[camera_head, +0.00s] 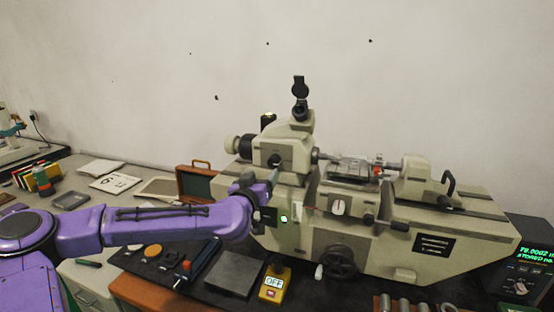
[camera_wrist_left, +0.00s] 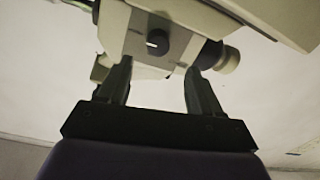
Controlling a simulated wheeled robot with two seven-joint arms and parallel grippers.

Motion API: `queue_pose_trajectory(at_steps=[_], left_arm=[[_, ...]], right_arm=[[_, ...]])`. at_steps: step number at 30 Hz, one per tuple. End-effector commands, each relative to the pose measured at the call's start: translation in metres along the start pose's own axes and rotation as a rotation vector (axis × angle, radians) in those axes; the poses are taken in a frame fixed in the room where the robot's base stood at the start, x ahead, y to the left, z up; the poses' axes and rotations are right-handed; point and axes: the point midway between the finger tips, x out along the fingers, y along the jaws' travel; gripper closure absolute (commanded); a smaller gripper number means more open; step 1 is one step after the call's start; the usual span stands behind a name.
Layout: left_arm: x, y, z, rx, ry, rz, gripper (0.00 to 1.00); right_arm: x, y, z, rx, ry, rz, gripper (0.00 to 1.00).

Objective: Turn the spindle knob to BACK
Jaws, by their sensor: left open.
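A small black knob (camera_head: 274,160) sits on the front of the cream machine's left head. In the left wrist view a dark knob with a white line (camera_wrist_left: 157,42) shows beyond the gap between my fingers, and it looks like the same knob. I cannot read any position label at it. My left gripper (camera_head: 270,177) is just below and in front of this knob in the head view. In the left wrist view the gripper (camera_wrist_left: 158,70) has its two fingers apart with nothing between them. My right gripper is not in view.
The cream machine (camera_head: 330,245) fills the middle and right. A white dial (camera_head: 338,207) and a black handwheel (camera_head: 341,262) are on its front. A yellow box reading OFF (camera_head: 274,283) stands before it. A black mat with tools lies below my left arm. A display unit (camera_head: 530,268) is at right.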

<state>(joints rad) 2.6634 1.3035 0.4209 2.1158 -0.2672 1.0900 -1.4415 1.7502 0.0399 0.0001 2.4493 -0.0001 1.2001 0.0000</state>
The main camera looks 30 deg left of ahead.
Motion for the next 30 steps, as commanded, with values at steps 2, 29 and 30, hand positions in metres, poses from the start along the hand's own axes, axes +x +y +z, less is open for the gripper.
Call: queue_pose_trajectory(at_steps=[2,29,30], left_arm=[[0.015,0.003,0.001,0.008,-0.004,0.002,0.35],[0.093,0.001,0.001,-0.003,-0.002,0.001,0.91],[0.093,0.001,0.001,-0.003,-0.002,0.001,0.91]], right_arm=[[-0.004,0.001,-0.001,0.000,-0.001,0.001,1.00],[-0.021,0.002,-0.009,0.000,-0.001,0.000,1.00],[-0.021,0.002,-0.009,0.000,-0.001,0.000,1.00]])
